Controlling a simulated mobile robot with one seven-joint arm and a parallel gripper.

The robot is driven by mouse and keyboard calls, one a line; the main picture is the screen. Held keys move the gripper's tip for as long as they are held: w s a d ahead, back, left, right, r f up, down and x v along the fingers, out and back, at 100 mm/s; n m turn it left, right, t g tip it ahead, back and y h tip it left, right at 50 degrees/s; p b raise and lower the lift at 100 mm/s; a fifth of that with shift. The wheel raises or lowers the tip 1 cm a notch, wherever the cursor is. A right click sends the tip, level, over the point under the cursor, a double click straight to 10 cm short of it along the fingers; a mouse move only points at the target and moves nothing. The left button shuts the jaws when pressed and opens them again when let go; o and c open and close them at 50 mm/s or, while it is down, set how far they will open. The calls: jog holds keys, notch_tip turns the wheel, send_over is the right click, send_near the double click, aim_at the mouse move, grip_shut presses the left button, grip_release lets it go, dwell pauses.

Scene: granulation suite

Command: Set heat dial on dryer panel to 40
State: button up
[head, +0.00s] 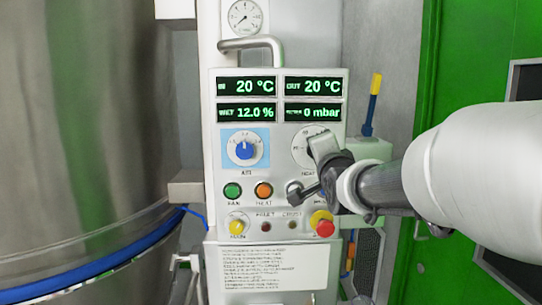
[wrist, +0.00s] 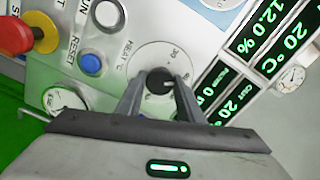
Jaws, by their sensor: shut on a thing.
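The heat dial has a black round knob (wrist: 158,79) on a white numbered scale (wrist: 163,52). My gripper (wrist: 161,84) is shut on this knob, with one finger on each side. A small pale mark shows on the knob's right side, but I cannot read which number it points to. In the head view the scale (head: 299,149) sits at the right of the dryer panel (head: 277,172), and my gripper (head: 318,150) covers the knob and much of the scale. The panel displays read 20 °C in, 20 °C out, 12.0 % and 0 mbar.
A blue air knob (head: 244,150) is left of the heat dial. Green (head: 232,191) and orange (head: 264,190) buttons sit below. A red emergency button (head: 322,226) and a yellow knob (head: 237,226) are lower. A metal handle (head: 252,44) sticks out above. A steel vessel (head: 80,120) stands left.

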jog(key=shift+r, duration=0.15)
jog(key=o, duration=1.1)
jog(key=shift+c, duration=0.2)
jog(key=shift+s, duration=0.1)
jog(key=s, duration=1.7)
jog(key=shift+s+f, duration=0.1)
jog(key=shift+f, duration=0.1)
